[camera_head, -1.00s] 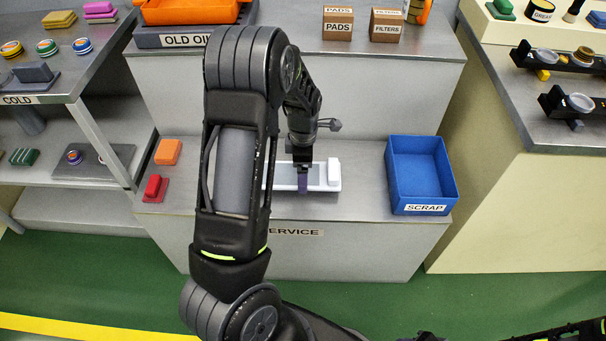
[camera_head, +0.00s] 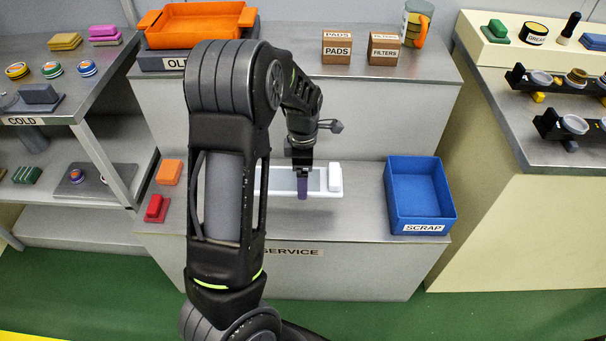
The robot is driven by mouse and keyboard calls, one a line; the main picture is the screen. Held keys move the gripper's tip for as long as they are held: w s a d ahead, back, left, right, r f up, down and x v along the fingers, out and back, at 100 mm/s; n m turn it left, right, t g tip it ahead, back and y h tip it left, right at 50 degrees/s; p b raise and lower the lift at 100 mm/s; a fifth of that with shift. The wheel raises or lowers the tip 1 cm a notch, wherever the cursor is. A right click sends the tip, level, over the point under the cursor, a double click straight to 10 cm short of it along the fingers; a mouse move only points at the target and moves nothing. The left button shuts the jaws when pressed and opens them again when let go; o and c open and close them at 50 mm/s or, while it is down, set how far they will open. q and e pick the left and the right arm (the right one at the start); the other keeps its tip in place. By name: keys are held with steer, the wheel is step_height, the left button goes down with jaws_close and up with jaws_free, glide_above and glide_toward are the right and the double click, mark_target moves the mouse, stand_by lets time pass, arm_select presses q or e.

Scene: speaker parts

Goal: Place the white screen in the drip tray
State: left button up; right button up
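The white screen (camera_head: 270,183) is a long flat white piece with a grey panel and a raised white block at its right end. It is held a little above the lower service counter, with a shadow beneath it. My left gripper (camera_head: 303,187), with purple fingertips, is shut on its front edge. My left forearm hides the screen's left end. An orange tray with side handles (camera_head: 197,32), which looks like the drip tray, rests on the grey OLD OIL stand (camera_head: 172,62) on the upper level, upper left. My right gripper is out of view.
A blue SCRAP bin (camera_head: 421,222) stands right on the lower counter (camera_head: 365,235). An orange block (camera_head: 171,172) and a red block (camera_head: 155,208) lie left.

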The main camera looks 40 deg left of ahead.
mark_target(340, 193)
arm_select(q)
steer(key=w+d+r+m+p, duration=0.1)
steer(key=d+m+p, duration=0.1)
steer(key=d+m, duration=0.1)
steer(key=d+r+m+p, duration=0.2)
steer(key=d+m+p, duration=0.1)
steer(key=m, duration=0.2)
steer(key=w+d+r+m+p, duration=0.1)
steer(key=d+m+p, duration=0.1)
steer(key=d+m, duration=0.2)
steer(key=shift+w+r+p, duration=0.3)
steer(key=shift+p, duration=0.05)
steer(key=d+r+m+p, duration=0.2)
steer(key=d+m+p, duration=0.3)
steer(key=d+m, duration=0.5)
steer(key=m, duration=0.3)
steer(key=shift+d+r+m, duration=0.25)
steer(key=shift+m, duration=0.05)
